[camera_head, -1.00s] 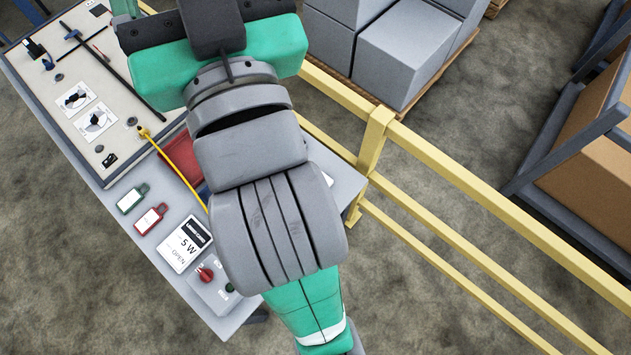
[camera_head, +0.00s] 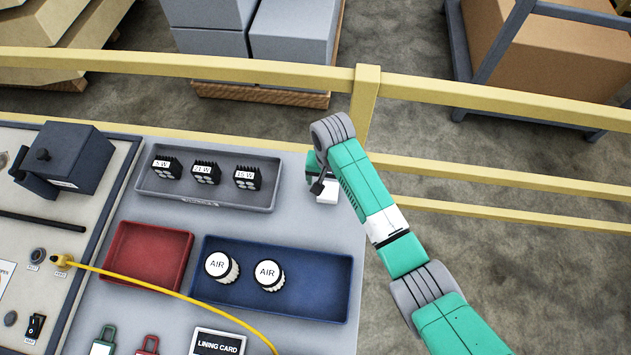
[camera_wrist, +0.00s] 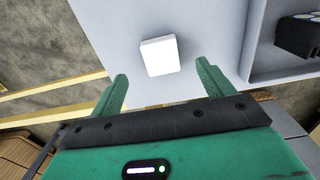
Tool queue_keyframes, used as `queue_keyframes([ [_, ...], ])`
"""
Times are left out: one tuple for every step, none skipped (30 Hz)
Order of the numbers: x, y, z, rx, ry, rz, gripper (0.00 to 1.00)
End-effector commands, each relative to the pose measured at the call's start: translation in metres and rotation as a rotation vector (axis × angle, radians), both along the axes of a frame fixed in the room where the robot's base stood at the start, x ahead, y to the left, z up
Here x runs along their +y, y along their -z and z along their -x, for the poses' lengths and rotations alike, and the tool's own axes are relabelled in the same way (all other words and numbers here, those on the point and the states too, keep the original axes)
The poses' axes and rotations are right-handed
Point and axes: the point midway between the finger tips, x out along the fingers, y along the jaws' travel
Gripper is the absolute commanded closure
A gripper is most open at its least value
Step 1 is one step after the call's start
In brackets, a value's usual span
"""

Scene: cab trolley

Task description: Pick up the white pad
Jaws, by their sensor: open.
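The white pad (camera_wrist: 160,56) lies flat on the grey table top in the wrist view, ahead of my gripper (camera_wrist: 163,86) and between the lines of its two green fingers. The fingers are apart and nothing is between them. In the head view the white pad (camera_head: 326,190) shows at the table's right end, partly hidden by my gripper (camera_head: 314,180), which hangs over it. I cannot tell the exact height of the fingers above the table.
A grey tray (camera_head: 150,186) with black finned blocks lies left of the pad. A blue tray (camera_head: 335,285) with two AIR canisters and a red tray (camera_head: 125,285) lie nearer. A yellow cable (camera_head: 170,289) crosses the table. A yellow railing (camera_head: 365,100) runs behind.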

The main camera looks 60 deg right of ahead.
Motion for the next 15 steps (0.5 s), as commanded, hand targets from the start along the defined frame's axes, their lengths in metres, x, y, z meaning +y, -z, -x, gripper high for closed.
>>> queue_keyframes([
  [0.000,0.006,0.000,0.000,0.000,0.000,0.20],
  [0.000,0.011,0.000,0.001,-0.001,-0.001,0.20],
  [0.000,0.017,0.000,0.002,-0.002,0.000,0.20],
  [0.000,0.020,0.000,0.001,-0.002,0.001,0.20],
  [-0.001,0.023,-0.001,0.001,-0.002,0.001,0.20],
  [-0.001,0.024,-0.001,-0.001,-0.002,0.002,0.20],
  [-0.001,0.024,-0.001,-0.001,-0.002,0.002,0.20],
  [-0.001,0.025,-0.001,-0.001,-0.002,0.002,0.20],
  [-0.002,0.031,-0.001,-0.001,-0.003,0.003,0.20],
  [-0.004,0.037,-0.002,-0.001,-0.003,0.003,0.20],
  [-0.005,0.043,-0.001,0.000,-0.002,0.002,0.20],
  [-0.007,0.052,-0.002,0.001,-0.002,0.003,0.20],
  [-0.008,0.057,-0.002,0.000,-0.001,0.002,0.20],
  [-0.008,0.062,-0.003,0.000,-0.002,0.003,0.20],
  [-0.008,0.067,-0.003,0.000,-0.003,0.003,0.20],
])
